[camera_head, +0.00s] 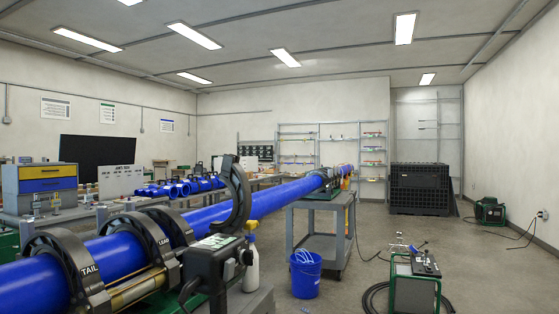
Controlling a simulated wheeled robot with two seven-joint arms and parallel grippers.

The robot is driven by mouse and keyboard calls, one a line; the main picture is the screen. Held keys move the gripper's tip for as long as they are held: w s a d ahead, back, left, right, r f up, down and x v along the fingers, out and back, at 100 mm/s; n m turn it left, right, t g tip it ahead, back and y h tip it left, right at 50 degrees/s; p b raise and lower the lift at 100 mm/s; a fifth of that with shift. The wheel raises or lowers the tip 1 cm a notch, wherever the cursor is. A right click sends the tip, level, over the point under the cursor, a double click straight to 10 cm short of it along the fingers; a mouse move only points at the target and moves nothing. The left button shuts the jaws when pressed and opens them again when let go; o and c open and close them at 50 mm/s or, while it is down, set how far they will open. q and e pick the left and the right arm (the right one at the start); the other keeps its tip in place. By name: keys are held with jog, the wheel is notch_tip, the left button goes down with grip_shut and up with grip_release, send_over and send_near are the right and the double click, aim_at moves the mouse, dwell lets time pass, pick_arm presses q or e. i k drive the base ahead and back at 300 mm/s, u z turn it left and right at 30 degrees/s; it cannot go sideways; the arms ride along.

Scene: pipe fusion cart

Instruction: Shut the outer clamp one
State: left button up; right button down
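A long blue pipe (115,257) runs from the lower left toward the back right through a dark clamp frame. A dark ring clamp marked TAIL (70,263) sits around the pipe at the lower left. Another marked LEAD (163,238) sits around it farther right. A dark curved clamp half (238,195) stands raised at the right end of the frame, swung up beside the pipe and looking open. No clamp in view is labelled outer clamp one. Neither of my grippers is in view.
A black control box (212,265) and a white spray bottle (251,265) are at the frame's right end. A blue bucket (305,274) stands on the floor before a grey cart (318,228). A green-framed machine (415,282) with cables is at the lower right. Open floor lies between.

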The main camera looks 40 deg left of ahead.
aim_at(232, 175)
jog(key=i, duration=2.8)
jog(key=u, duration=3.2)
